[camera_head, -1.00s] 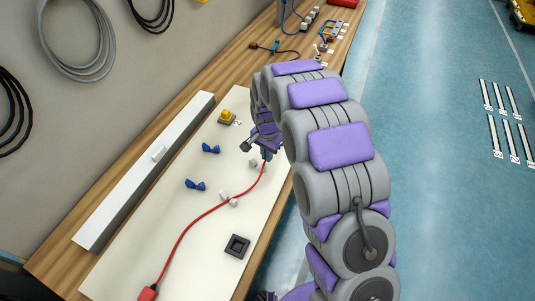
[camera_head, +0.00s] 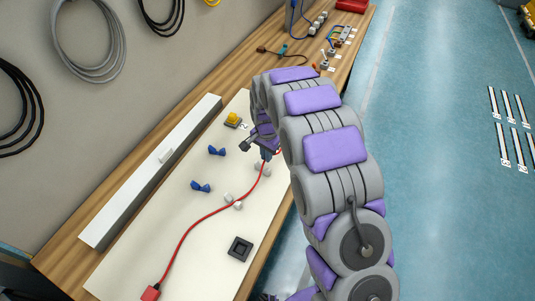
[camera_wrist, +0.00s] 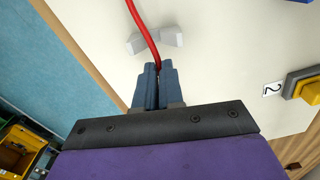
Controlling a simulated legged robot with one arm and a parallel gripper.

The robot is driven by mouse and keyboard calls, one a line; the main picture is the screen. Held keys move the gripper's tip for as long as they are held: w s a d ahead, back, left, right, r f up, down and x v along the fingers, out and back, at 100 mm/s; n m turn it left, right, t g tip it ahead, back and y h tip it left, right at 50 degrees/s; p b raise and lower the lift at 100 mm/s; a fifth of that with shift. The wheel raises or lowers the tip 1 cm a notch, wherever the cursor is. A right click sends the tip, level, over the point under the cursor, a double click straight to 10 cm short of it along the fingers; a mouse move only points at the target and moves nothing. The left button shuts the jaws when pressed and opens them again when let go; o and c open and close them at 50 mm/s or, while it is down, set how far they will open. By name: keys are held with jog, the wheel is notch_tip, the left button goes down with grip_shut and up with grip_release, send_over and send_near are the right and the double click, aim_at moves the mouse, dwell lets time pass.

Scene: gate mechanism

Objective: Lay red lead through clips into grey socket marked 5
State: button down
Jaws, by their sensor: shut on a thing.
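The red lead (camera_head: 195,222) runs from a red plug (camera_head: 150,292) at the board's near end, past a white clip pair (camera_head: 232,201), up to my gripper (camera_head: 265,153). In the wrist view, my gripper (camera_wrist: 158,78) is shut on the red lead (camera_wrist: 143,25). The lead crosses the middle of a second white clip (camera_wrist: 155,40) just beyond the fingertips; I cannot tell whether it is seated. This clip also shows beside the gripper in the head view (camera_head: 262,168). A bit of red shows right of the gripper. No mark 5 is readable.
Two blue clips (camera_head: 217,151) (camera_head: 201,187) and a black square socket (camera_head: 240,249) sit on the white board. A yellow block (camera_head: 233,119) stands by label 2 (camera_wrist: 271,89). A long white duct (camera_head: 150,175) borders the left. Small labelled parts (camera_head: 325,63) stand farther back.

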jog(key=shift+f, duration=1.7)
grip_release()
dwell(1.1)
jog(key=shift+r+p, duration=1.05)
jog(key=shift+r, duration=1.65)
jog(key=shift+r, duration=0.1)
notch_tip(320, 180, up, 17)
jog(key=p, duration=0.3)
send_over(267, 166)
jog(key=shift+a, duration=0.1)
